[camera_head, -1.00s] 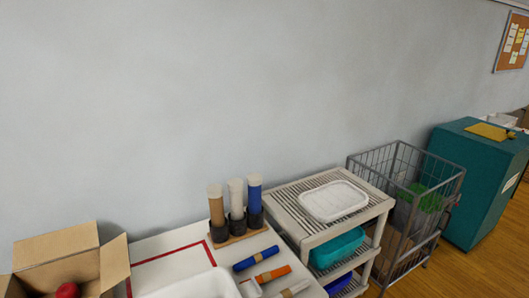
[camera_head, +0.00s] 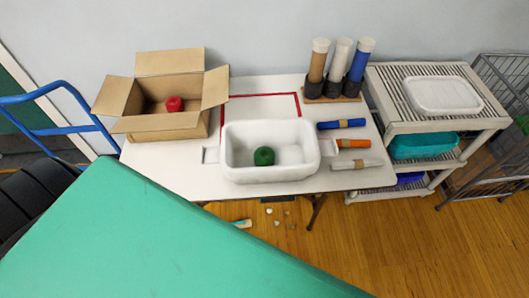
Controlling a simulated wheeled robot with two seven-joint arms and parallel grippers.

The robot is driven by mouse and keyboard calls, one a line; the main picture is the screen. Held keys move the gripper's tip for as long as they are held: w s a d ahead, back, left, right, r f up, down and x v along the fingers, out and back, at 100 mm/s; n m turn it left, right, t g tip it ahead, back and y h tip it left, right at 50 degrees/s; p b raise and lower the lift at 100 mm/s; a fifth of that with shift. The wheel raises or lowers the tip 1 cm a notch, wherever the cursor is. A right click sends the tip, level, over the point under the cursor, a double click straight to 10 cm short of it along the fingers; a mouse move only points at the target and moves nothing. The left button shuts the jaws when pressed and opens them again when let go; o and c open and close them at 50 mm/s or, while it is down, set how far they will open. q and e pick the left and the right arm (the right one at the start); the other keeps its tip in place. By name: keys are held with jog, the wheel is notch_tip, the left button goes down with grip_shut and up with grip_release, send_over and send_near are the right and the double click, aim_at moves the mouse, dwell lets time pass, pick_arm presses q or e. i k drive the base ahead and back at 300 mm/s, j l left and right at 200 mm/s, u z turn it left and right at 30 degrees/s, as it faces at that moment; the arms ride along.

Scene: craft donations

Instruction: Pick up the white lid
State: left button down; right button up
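A white rectangular lid (camera_head: 443,95) with rounded corners lies flat on the slatted top of the light-coloured shelf unit (camera_head: 400,128) at the right. Nothing covers it. A white tub (camera_head: 236,170) stands open on the white table, with a dark green ball (camera_head: 264,156) inside. Neither of my grippers shows in the view.
An open cardboard box (camera_head: 160,124) with a red ball (camera_head: 174,104) stands on the white table (camera_head: 150,160). Upright tubes (camera_head: 338,70) and lying rolls (camera_head: 352,143) are right of the tub. A large green surface (camera_head: 150,240) fills the lower left. A wire cart (camera_head: 505,75) is far right.

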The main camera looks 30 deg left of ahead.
aim_at(435, 95)
jog(key=u, duration=0.3)
jog(key=i+l+u, duration=0.15)
jog(key=l+u, duration=0.25)
jog(key=i+l+u, duration=0.1)
jog(key=l+u, duration=0.55)
jog(key=u, duration=0.15)
jog(key=l+u, duration=0.35)
jog(key=i+l, duration=0.05)
jog(key=l, duration=0.05)
